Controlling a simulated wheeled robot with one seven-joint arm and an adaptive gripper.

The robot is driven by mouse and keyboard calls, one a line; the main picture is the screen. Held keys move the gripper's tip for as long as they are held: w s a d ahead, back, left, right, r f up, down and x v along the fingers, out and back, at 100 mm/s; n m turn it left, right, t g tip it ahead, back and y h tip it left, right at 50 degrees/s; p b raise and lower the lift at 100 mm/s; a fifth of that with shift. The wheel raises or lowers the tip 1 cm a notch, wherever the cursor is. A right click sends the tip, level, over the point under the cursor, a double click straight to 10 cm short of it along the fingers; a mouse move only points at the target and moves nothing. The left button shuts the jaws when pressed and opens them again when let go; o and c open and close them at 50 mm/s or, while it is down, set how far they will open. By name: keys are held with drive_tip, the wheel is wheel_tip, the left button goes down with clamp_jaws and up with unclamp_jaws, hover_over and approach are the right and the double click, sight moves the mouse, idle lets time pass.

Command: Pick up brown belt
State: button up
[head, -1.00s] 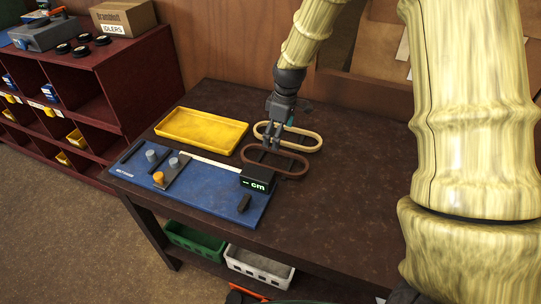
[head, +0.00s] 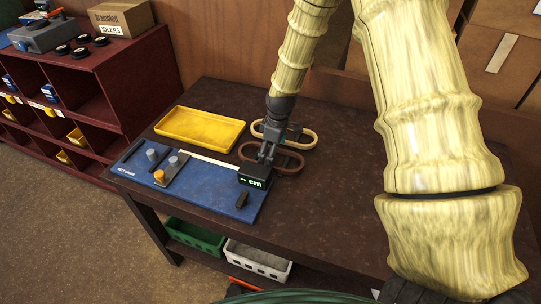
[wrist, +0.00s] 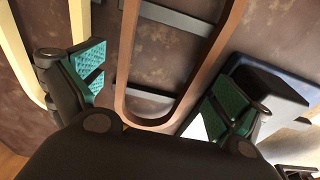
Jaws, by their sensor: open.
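The brown belt (head: 288,171) is an oval loop lying on the dark table, in front of a cream belt (head: 309,136). My gripper (head: 267,158) is over the left part of the brown belt and hides some of it. In the wrist view the brown belt's rounded end (wrist: 150,122) lies between my open green-padded fingers (wrist: 165,95). The fingers are apart from each other, with nothing held. The cream belt (wrist: 17,50) passes on the outer side of the left finger.
A blue measuring board (head: 215,185) with pegs and a display (head: 255,178) is just left of the brown belt; the display's dark box is close to the right finger in the wrist view. A yellow tray (head: 199,128) lies behind. The table's right side is clear.

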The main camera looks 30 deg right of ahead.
drive_tip(key=shift+a+f, duration=0.15)
drive_tip(key=shift+f, duration=0.4)
drive_tip(key=c, duration=0.9)
drive_tip(key=shift+o, duration=0.2)
drive_tip(key=shift+r, duration=0.1)
